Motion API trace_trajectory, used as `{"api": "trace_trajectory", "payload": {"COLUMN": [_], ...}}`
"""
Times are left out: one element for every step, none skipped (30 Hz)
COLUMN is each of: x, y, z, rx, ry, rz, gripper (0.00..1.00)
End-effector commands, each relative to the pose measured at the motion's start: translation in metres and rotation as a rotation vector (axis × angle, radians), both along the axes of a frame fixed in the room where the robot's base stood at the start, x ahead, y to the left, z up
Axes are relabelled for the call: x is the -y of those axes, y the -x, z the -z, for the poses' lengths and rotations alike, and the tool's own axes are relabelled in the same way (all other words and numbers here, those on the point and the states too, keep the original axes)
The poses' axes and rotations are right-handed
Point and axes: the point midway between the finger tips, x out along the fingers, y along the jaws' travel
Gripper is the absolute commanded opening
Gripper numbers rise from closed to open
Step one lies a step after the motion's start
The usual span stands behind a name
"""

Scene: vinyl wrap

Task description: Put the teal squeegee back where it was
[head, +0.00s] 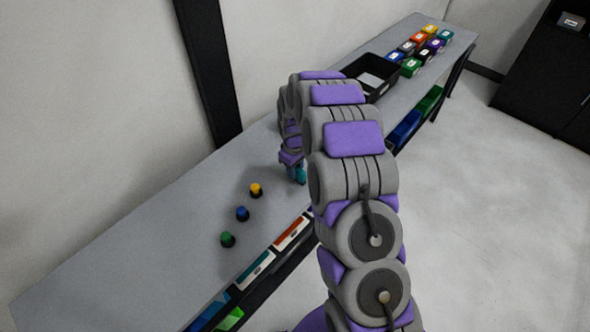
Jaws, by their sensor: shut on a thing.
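My gripper (293,165) points down over the grey bench, just right of a row of small capped items. It is shut on a small teal object, which I take as the teal squeegee (300,175). The squeegee is at or just above the bench top; I cannot tell if it touches. Its upper part is hidden by the gripper, and my arm hides the bench to the right.
A yellow-topped (256,190), a blue-topped (243,213) and a green-topped item (228,239) stand in a row on the bench (150,235). A black tray (375,72) and several coloured boxes (411,67) are farther along. The bench's left part is clear.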

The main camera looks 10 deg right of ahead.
Motion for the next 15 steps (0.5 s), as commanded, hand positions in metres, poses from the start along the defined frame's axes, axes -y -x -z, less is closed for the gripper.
{"api": "trace_trajectory", "payload": {"x": [-0.0003,-0.0002,-0.0003,-0.0003,-0.0003,-0.0002,-0.0001,-0.0001,0.0000,0.0002,0.0002,0.0002,0.0002,0.0001,0.0001], "y": [0.0007,0.0008,0.0008,0.0008,0.0008,0.0008,0.0008,0.0009,0.0011,0.0011,0.0012,0.0012,0.0012,0.0012,0.0012], "z": [0.0006,0.0007,0.0008,0.0009,0.0009,0.0009,0.0008,0.0008,0.0007,0.0006,0.0005,0.0005,0.0005,0.0004,0.0005], "rx": [-0.003,-0.003,-0.004,-0.004,-0.004,-0.004,-0.004,-0.004,-0.004,-0.003,-0.003,-0.003,-0.003,-0.003,-0.004], "ry": [0.000,-0.001,-0.001,-0.001,-0.001,-0.001,-0.001,-0.001,-0.001,-0.001,-0.001,-0.001,-0.001,-0.001,-0.001], "rz": [0.000,0.000,0.000,0.000,0.000,0.000,0.000,0.000,0.000,0.000,0.000,0.000,0.000,0.000,0.000], "gripper": [0.00,0.00,0.00,0.28,0.31,0.35,0.38,0.41,0.44,0.47,0.50,0.51,0.51,0.51,0.51]}}
